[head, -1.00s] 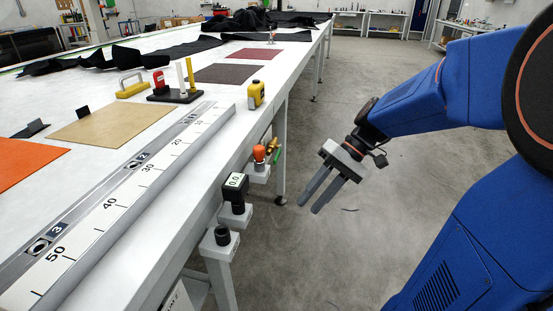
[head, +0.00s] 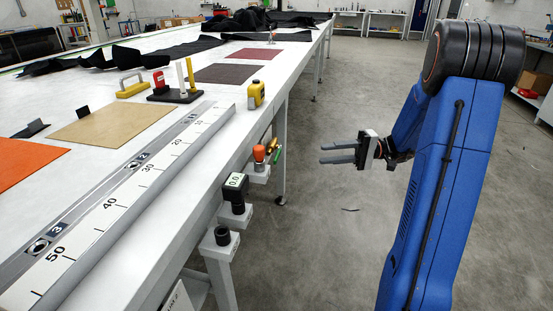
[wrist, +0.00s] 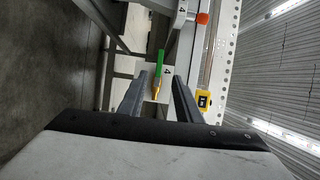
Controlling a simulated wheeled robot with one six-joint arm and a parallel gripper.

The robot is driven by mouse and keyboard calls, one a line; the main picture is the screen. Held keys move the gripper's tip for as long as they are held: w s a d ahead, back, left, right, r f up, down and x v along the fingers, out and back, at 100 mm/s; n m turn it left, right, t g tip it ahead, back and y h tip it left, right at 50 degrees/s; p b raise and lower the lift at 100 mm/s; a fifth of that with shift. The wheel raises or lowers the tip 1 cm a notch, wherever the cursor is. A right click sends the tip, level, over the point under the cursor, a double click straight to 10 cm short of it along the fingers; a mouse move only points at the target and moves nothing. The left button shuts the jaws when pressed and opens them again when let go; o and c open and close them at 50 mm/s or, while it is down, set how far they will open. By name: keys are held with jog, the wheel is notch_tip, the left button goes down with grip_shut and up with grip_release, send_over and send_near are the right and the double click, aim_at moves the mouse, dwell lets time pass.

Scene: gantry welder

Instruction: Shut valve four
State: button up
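A small brass valve with a green handle (head: 276,153) is mounted on the side of the long white table, past an orange knob.
Nearer on the table side are the orange knob (head: 259,154), a black display reading 0.0 (head: 236,184) and a black knob (head: 222,235).

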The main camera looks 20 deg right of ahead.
aim_at(278, 158)
jog(key=a, duration=0.5)
jog(key=w+a, duration=0.1)
jog(key=a, duration=0.5)
jog(key=w+a, duration=0.1)
jog(key=a, duration=0.5)
jog(key=shift+w, duration=0.2)
grip_shut()
